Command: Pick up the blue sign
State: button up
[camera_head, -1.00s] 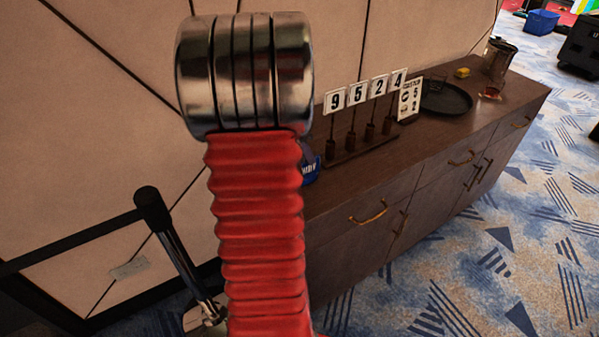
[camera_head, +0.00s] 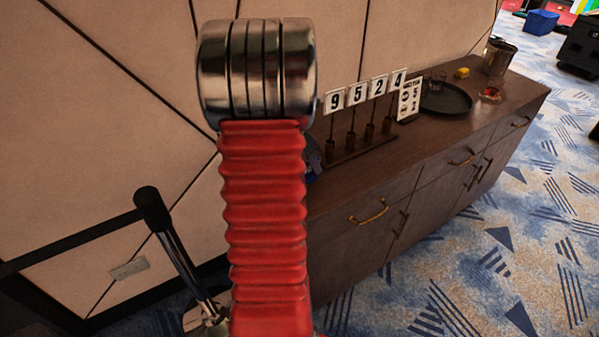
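My arm, with red bellows and a metal joint on top, stands across the middle of the view. It hides the left end of the cabinet top. A small blue patch, which seems to be part of the blue sign (camera_head: 314,168), shows just past the arm's right edge, by the left end of the cabinet. A dark rounded shape (camera_head: 312,149) sits right above it; I cannot tell what it is. My gripper cannot be made out, so its hold on the sign is hidden.
On the brown cabinet (camera_head: 360,185) stand a rack of number cards (camera_head: 362,145), a white card sign (camera_head: 409,98), a round dark tray (camera_head: 446,98), a yellow block (camera_head: 462,73) and a glass pot (camera_head: 497,57). A black post (camera_head: 170,235) stands at left. Patterned carpet lies in front.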

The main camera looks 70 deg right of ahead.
jog(key=shift+c, duration=0.6)
grip_shut()
